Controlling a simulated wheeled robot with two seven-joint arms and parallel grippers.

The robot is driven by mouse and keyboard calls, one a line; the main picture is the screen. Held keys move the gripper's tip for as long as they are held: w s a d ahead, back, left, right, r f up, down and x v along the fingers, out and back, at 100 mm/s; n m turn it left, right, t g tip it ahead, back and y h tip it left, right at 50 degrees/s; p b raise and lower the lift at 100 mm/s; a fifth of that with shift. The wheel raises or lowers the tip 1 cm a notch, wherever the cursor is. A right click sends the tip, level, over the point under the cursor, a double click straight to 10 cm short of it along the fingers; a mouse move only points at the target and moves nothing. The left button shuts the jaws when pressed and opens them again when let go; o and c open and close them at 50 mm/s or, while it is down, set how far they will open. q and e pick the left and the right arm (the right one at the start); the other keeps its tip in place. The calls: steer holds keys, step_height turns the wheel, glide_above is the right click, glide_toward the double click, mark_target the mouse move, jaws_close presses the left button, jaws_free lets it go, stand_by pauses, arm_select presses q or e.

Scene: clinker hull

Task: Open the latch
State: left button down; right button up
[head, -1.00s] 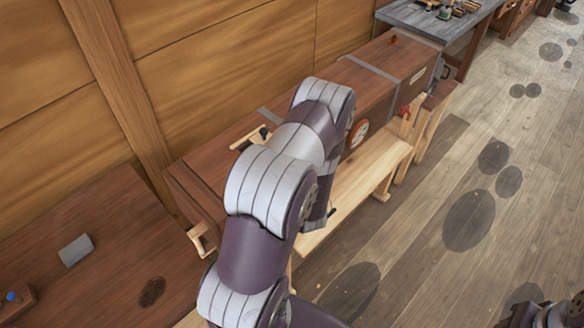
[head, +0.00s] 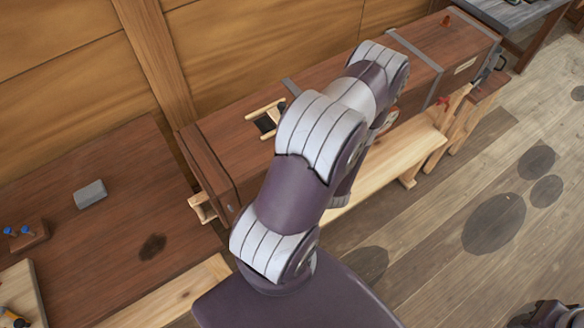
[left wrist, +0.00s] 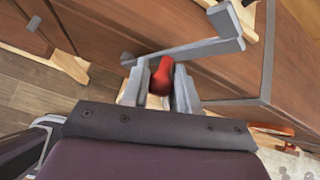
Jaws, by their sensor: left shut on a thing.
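A long brown wooden chest (head: 240,132) with grey metal bands runs along the wall in the head view. In the left wrist view, my left gripper (left wrist: 161,88) is shut on a red handle (left wrist: 161,72), its grey fingers on either side of it. A grey metal bar (left wrist: 190,51), bent at its right end, lies across the chest face just beyond the handle and looks like the latch. How the handle joins the bar is hard to see. In the head view, my left arm hides the gripper and the handle.
A round orange-rimmed dial (head: 389,121) is partly behind my arm. A pale wooden bench (head: 385,165) stands along the chest's front. A workbench (head: 95,235) with a grey block (head: 90,194) is at left. Open floor (head: 430,235) lies to the right.

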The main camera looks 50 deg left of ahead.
arm_select(q)
steer(key=shift+s, duration=0.1)
steer(key=c, duration=0.9)
jaws_free()
steer(key=shift+s, duration=0.1)
steer(key=shift+d+r, duration=0.15)
steer(key=shift+d, duration=0.05)
steer(key=b+v, duration=0.1)
steer(key=v, duration=1.1)
